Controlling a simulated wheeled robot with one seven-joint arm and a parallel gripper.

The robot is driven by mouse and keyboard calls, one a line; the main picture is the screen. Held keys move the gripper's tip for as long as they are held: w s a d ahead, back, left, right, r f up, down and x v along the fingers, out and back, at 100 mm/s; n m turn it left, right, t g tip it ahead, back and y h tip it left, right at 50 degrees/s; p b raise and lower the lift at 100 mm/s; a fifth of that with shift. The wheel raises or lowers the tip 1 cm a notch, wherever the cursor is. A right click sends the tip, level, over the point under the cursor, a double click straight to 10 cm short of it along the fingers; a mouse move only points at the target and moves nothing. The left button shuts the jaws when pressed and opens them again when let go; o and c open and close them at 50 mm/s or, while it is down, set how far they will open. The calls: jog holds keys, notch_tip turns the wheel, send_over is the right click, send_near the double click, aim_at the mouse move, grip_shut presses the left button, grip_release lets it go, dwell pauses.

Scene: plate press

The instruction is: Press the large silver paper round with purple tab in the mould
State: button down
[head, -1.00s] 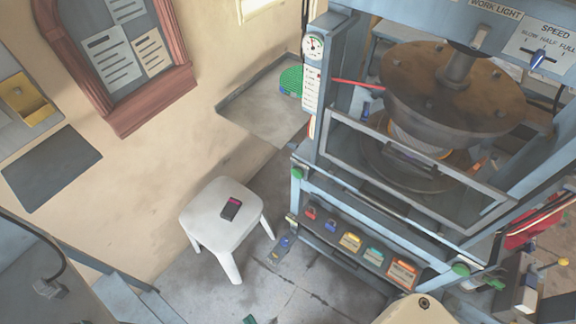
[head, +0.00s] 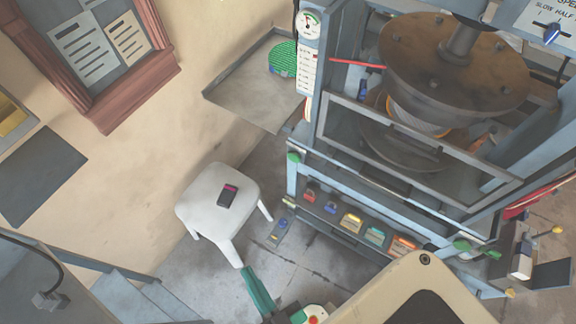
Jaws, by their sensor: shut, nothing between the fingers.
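The press (head: 312,100) stands on the right. Its heavy brown upper plate (head: 400,50) hangs over a round lower part (head: 400,150), partly hidden by the plate and a framed guard (head: 335,120). An orange and white ring shows between them. I cannot make out a silver paper round with a purple tab. My gripper (head: 247,270) appears at the bottom middle as a narrow teal shape, shut and empty, low in front of the white stool and apart from the press. Its wrist is cut off by the bottom edge.
A shelf (head: 240,95) on the wall holds a green round item (head: 283,57).

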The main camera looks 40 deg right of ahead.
aim_at(292, 158)
jog(key=w+d+f+n+g+h, duration=0.5)
jog(key=w+d+f+n+h, duration=0.2)
jog(key=w+n, duration=0.3)
jog(key=w+d+f+n+g+h, duration=0.5)
jog(key=w+d+n, duration=0.5)
jog(key=n, duration=0.7)
notch_tip(292, 158, down, 2)
jog(key=w+h, duration=0.1)
jog(key=h, duration=0.2)
jog(key=shift+w+h, duration=0.2)
jog(key=shift+h, duration=0.1)
jog(key=shift+d, duration=0.15)
jog(key=x, duration=1.4)
jog(key=shift+s+f, duration=0.1)
jog(key=shift+s, duration=0.05)
jog(key=shift+n, duration=0.3)
